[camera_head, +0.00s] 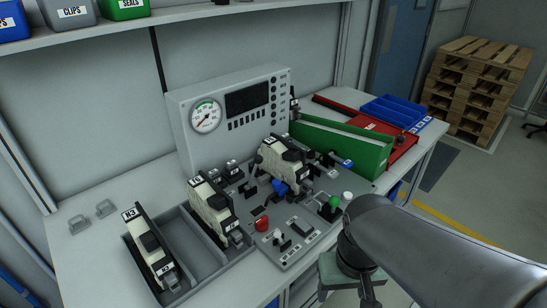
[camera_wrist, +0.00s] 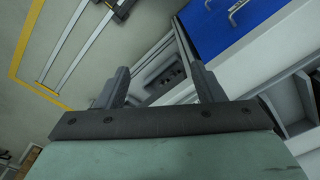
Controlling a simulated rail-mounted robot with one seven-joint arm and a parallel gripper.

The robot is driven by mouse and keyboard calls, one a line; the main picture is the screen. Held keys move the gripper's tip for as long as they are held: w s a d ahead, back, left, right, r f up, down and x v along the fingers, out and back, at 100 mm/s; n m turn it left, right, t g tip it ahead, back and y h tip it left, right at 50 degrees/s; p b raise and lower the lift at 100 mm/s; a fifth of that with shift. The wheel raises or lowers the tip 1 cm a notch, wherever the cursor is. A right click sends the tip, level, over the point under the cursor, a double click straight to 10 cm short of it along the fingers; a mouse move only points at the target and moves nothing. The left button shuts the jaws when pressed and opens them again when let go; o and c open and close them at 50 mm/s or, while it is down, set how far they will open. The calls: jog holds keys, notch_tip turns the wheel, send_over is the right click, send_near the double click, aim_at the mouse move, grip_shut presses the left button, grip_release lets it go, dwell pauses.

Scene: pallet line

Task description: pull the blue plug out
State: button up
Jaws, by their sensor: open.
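In the head view, a blue round-topped piece (camera_head: 279,187) stands on the front of the grey test panel, below a beige module (camera_head: 284,165). A smaller blue piece (camera_head: 346,163) sits at the panel's right end, by the green bin. I cannot tell which of the two is the plug. My gripper (camera_wrist: 160,85) is open and empty in the wrist view, its two dark fingers apart. In the head view it hangs at the bottom right, in front of the bench and clear of the panel. Neither blue piece can be made out in the wrist view.
The panel carries a gauge (camera_head: 206,117), a red button (camera_head: 262,224) and a green button (camera_head: 335,202). A grey tray (camera_head: 190,250) with beige modules stands left of it. A green bin (camera_head: 342,149) and a red tray (camera_head: 398,150) lie right. The bench's left end is mostly clear.

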jog(key=shift+w, duration=0.1)
jog(key=c, duration=0.5)
jog(key=shift+m, duration=0.3)
jog(key=w, duration=0.1)
jog(key=w+r, duration=0.1)
jog(key=w, duration=0.3)
jog(key=shift+a+r, duration=0.15)
jog(key=shift+r, duration=0.25)
grip_shut()
jog(key=r+m+t+h+b, duration=0.1)
jog(key=m+t+h+b, duration=0.15)
jog(key=m, duration=0.45)
send_over(279, 188)
jog(key=a, duration=0.2)
jog(key=x, duration=0.3)
jog(key=p+x, duration=0.1)
jog(key=x, duration=0.2)
jog(key=p+x, duration=0.1)
jog(key=x, duration=0.2)
jog(key=shift+w+d+f, duration=0.25)
jog(key=shift+w, duration=0.15)
